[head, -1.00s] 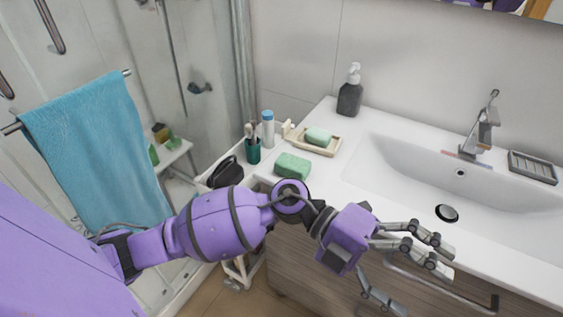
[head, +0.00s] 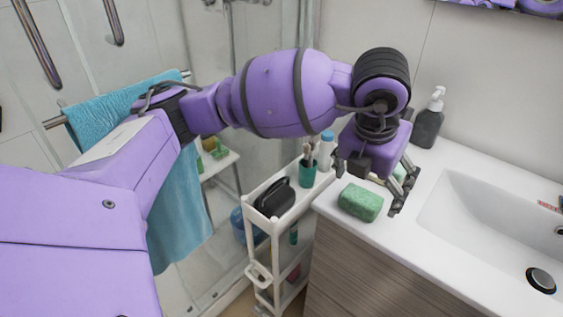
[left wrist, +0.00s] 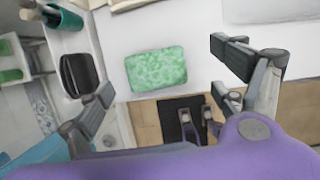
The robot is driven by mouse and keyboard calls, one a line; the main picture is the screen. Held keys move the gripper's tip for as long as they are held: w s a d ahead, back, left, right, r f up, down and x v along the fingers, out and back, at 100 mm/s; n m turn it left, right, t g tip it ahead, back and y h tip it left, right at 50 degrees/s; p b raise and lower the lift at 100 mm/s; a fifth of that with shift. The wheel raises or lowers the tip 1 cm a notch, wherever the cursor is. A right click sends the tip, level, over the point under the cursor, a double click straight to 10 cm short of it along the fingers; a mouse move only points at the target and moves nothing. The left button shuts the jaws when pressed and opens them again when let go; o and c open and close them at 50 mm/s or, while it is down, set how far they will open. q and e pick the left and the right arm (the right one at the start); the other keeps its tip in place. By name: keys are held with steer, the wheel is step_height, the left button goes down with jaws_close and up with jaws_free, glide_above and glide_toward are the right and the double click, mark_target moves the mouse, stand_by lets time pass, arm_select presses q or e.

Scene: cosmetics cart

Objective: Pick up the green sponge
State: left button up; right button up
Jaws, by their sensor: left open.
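The green sponge (head: 360,202) lies flat on the white counter near its left front corner. In the left wrist view the sponge (left wrist: 156,70) shows whole, ahead of the gap between my fingers. My left gripper (head: 372,192) is open and empty, over the counter just behind and above the sponge in the head view. In the left wrist view the fingers of the left gripper (left wrist: 165,75) stand wide apart on either side, not touching the sponge. My right gripper is not in view.
A white cart (head: 262,222) stands left of the counter, with a black case (head: 274,197) and a green cup (head: 307,174) on top. A dark soap dispenser (head: 428,127) stands at the back. The sink basin (head: 480,215) is right of the sponge.

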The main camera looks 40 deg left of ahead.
mark_target(363, 195)
arm_select(q)
steer(key=x, duration=0.4)
steer(key=shift+s+a+f, duration=0.1)
steer(key=shift+s+a, duration=0.2)
steer(key=shift+a, duration=0.1)
steer(key=shift+w+f, duration=0.2)
steer(key=shift+f, duration=0.2)
steer(key=shift+r, duration=0.1)
steer(key=c, duration=1.1)
